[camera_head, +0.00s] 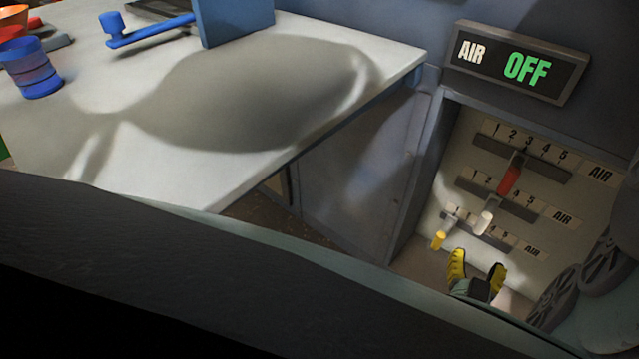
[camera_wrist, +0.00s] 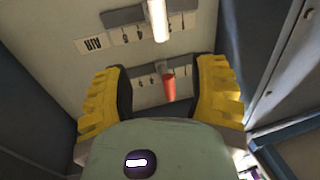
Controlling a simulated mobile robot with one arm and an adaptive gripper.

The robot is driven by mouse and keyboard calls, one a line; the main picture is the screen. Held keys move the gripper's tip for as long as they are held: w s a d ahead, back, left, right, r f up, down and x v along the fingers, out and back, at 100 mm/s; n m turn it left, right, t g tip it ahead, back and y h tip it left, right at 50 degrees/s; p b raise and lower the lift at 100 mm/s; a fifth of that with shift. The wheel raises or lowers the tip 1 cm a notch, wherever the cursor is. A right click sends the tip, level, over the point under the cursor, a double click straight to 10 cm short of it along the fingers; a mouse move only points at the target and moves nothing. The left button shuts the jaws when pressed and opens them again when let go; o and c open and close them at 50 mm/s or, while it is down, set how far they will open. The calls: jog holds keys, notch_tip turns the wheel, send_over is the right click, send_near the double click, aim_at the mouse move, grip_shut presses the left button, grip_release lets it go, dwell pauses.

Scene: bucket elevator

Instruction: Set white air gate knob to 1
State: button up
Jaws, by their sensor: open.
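The white air gate knob (camera_head: 485,222) is on the middle rail in the head view, near the middle of its number row. The red knob above partly covers that row, so the exact number is unclear. In the wrist view, the white knob (camera_wrist: 158,20) is at the top edge, beyond my fingertips. My gripper (camera_head: 477,262) is open and empty, with yellow fingers, in front of the panel and below the white knob in the head view. In the wrist view, the red knob (camera_wrist: 169,87) appears between the spread fingers (camera_wrist: 166,80); contact is not visible.
The red knob (camera_head: 510,180) hangs from the top rail near 3. A yellow knob (camera_head: 438,240) sits at the left end of the bottom rail. A display (camera_head: 516,64) above reads AIR OFF. The recess's left wall (camera_head: 415,190) and white table (camera_head: 330,110) are left of the panel.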

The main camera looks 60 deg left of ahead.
aim_at(485, 223)
jog(key=b+x, duration=0.3)
jog(key=x, duration=0.8)
jog(key=shift+w+a+b, duration=0.25)
jog(key=shift+w+b, duration=0.05)
jog(key=shift+b, duration=0.05)
jog(key=shift+w+a, duration=0.25)
jog(key=shift+w, duration=0.3)
jog(key=shift+o, duration=0.3)
grip_shut()
